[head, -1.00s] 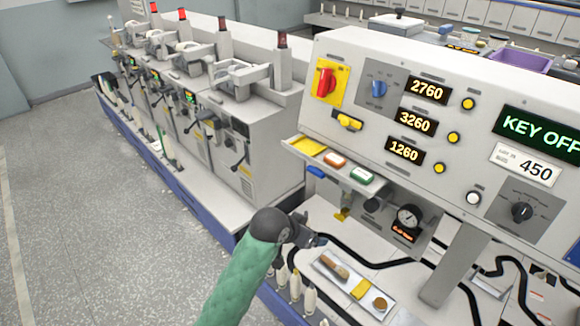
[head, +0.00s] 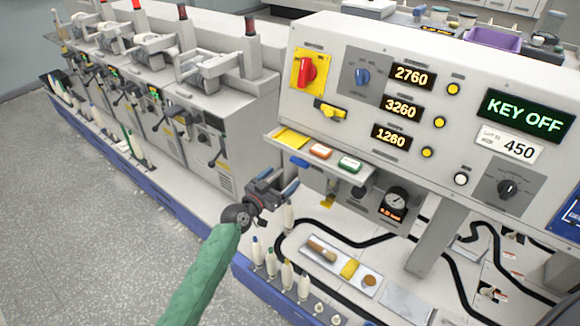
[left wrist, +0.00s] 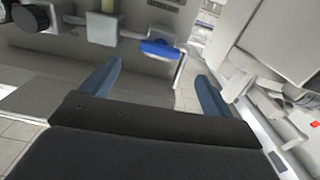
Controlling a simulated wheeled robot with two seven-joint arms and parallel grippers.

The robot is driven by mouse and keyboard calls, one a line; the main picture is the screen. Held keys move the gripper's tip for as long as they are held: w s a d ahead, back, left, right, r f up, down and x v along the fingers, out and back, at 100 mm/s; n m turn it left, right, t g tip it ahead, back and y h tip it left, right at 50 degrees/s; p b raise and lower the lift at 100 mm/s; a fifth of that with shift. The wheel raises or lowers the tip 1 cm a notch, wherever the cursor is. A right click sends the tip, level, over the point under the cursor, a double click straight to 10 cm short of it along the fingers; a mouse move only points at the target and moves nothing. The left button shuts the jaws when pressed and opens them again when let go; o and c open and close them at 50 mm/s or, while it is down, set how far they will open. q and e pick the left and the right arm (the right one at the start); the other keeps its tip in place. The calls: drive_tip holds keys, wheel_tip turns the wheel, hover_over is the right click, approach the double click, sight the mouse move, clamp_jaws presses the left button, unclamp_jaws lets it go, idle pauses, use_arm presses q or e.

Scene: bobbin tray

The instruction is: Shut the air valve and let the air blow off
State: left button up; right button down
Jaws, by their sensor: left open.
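A blue handle (head: 300,162), which looks like the air valve's lever, sticks out under the left end of the small shelf on the grey console. The left wrist view shows this blue handle (left wrist: 160,49) ahead of my left gripper (left wrist: 160,72), between the lines of its two fingers and apart from them. In the head view my left gripper (head: 285,181) is just below and left of the handle, open and empty. A round pressure gauge (head: 396,200) sits to the right under the console; its needle is too small to read. My right gripper is not in view.
The shelf (head: 330,172) above holds a yellow pad, an orange block and a green block. A tray (head: 325,262) with small tools lies below, beside a black hose (head: 375,238). Several bobbins stand along the front edge. Machines line the left.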

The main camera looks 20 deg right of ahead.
sight(297, 165)
use_arm(q)
drive_tip(key=shift+p+x, duration=1.3)
drive_tip(key=shift+x, duration=2.6)
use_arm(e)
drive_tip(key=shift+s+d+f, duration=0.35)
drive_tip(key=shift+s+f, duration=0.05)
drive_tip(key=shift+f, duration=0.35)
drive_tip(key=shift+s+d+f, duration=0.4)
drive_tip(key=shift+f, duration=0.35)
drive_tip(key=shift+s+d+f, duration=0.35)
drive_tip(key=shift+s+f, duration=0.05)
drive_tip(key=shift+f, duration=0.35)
use_arm(q)
drive_tip(key=c, duration=1)
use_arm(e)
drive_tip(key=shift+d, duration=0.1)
